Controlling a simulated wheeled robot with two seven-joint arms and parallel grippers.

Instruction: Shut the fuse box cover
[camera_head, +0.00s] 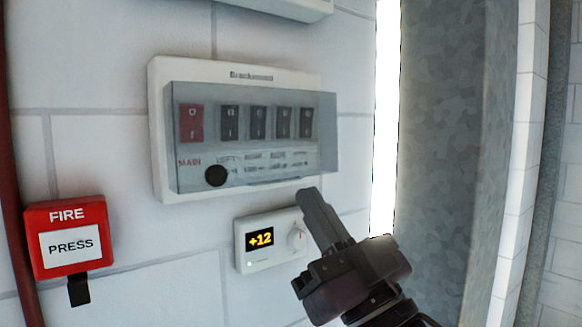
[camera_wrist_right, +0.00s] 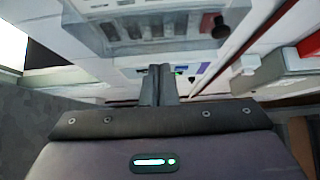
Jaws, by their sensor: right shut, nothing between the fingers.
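The fuse box (camera_head: 235,72) is a white case on the wall with a row of rocker switches, one red and several black. Its translucent grey cover (camera_head: 325,130) lies in front of the switches, and its right edge reaches past the case's right side. It seems to stand a little off the case there; the exact gap is unclear. A round black knob (camera_head: 216,175) shows at the lower left. My right gripper (camera_head: 308,196) is shut and empty, just below the cover's lower right corner; contact cannot be told. In the wrist view its fingers (camera_wrist_right: 158,84) point towards the box's underside (camera_wrist_right: 110,55).
A thermostat (camera_head: 246,262) reading +12 is on the wall below the box, close beside my right gripper. A red fire button (camera_head: 66,212) is at the lower left. A bright vertical strip (camera_head: 385,110) and a grey metal column (camera_head: 440,130) stand at the right.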

